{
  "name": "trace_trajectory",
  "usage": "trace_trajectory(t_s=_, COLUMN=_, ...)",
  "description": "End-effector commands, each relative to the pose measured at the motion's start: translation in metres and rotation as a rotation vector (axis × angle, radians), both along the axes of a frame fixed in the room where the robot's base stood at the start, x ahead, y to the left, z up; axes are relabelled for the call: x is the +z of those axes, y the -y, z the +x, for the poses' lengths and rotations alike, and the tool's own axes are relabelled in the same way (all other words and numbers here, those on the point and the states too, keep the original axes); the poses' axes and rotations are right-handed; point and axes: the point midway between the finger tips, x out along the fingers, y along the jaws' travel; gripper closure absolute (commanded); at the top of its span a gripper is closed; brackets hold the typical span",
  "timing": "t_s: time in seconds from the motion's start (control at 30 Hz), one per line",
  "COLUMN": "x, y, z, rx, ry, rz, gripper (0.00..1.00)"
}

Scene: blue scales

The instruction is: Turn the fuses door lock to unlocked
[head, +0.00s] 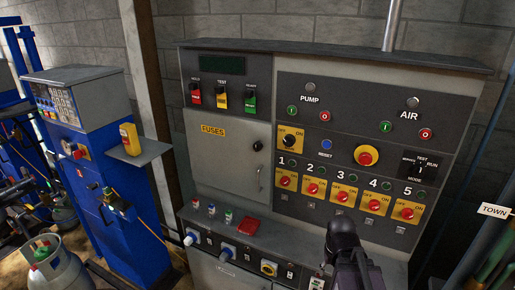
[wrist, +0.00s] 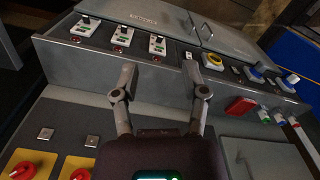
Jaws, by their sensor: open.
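The fuses door (head: 225,165) is a pale grey panel with a yellow FUSES label, shut in the cabinet's left half in the head view. Its lock (head: 257,146) is a small round black knob near the door's right edge; which way it is turned is too small to tell. A thin handle (head: 259,180) sits below it. My gripper is open and empty in the wrist view (wrist: 162,72), over the grey ledge. In the head view its dark body is low, right of and below the door, well apart from the lock. The lock is not recognisable in the wrist view.
Red knobs on yellow plates (head: 313,188) and a red-topped stop button (head: 367,155) stick out at right. A blue machine (head: 90,150) stands at left. Space before the door looks clear.

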Motion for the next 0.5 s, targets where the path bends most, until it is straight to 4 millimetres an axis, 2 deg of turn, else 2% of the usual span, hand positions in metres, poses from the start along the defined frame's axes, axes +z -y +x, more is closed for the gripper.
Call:
trace_trajectory(t_s=0.07, x=0.0, y=0.0, z=0.0, rx=0.0, ry=0.0, rz=0.0, gripper=0.43)
trace_trajectory(t_s=0.2, x=0.0, y=0.0, z=0.001, rx=0.006, ry=0.002, rz=-0.004, gripper=0.13)
trace_trajectory(t_s=0.37, x=0.0, y=-0.001, z=0.013, rx=0.058, ry=0.02, rz=-0.047, gripper=0.13)
trace_trajectory(t_s=0.5, x=0.002, y=0.003, z=0.036, rx=0.169, ry=0.054, rz=-0.143, gripper=0.13)
